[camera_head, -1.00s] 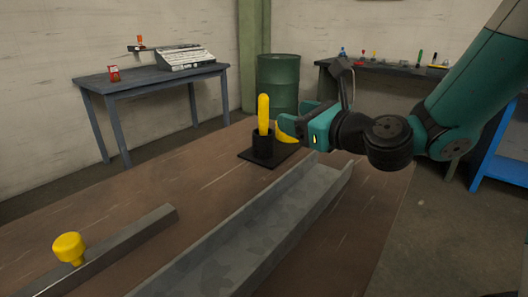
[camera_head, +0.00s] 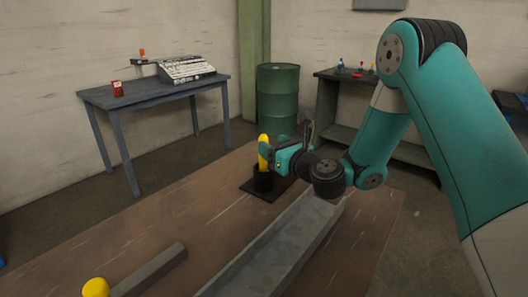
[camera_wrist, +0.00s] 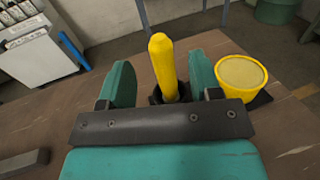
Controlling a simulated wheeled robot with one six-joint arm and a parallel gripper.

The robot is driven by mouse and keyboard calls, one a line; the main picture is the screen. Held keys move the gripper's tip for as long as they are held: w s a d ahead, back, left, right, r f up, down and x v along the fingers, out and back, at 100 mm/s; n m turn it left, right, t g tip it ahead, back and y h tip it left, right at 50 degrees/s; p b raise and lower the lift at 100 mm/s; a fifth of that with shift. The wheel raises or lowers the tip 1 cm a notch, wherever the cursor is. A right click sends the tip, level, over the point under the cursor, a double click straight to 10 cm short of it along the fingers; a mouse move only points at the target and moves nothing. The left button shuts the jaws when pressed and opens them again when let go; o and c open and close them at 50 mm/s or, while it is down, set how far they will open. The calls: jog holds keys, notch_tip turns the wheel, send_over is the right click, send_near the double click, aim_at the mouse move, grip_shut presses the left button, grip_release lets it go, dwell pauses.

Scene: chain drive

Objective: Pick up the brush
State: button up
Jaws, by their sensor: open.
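The brush shows as an upright yellow handle (camera_head: 263,146) standing in a black cup-like holder (camera_head: 262,181) on a dark base plate on the brown table. Its lower end is hidden in the holder. My gripper (camera_head: 271,152) is open at the handle, coming from the right. In the wrist view the handle (camera_wrist: 164,65) stands between the two teal fingers of my gripper (camera_wrist: 160,80), with a gap on each side. I cannot tell whether the fingertips reach fully past it.
In the wrist view a yellow pot (camera_wrist: 241,76) stands close to the right finger. A grey channel (camera_head: 280,240) and a grey bar (camera_head: 150,270) with a yellow knob (camera_head: 96,287) lie on the table. A green barrel (camera_head: 278,95) and a side table (camera_head: 150,93) stand behind.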

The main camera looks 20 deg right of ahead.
aim_at(260, 137)
jog(key=shift+p+x, duration=0.55)
jog(key=shift+x, duration=0.3)
jog(key=p+x, duration=0.4)
jog(key=p, duration=0.1)
jog(key=shift+r, duration=0.2)
jog(key=shift+w+a+f+p, duration=0.15)
jog(key=shift+w+f+p, duration=0.15)
jog(key=shift+w+p, duration=0.25)
jog(key=c, duration=1)
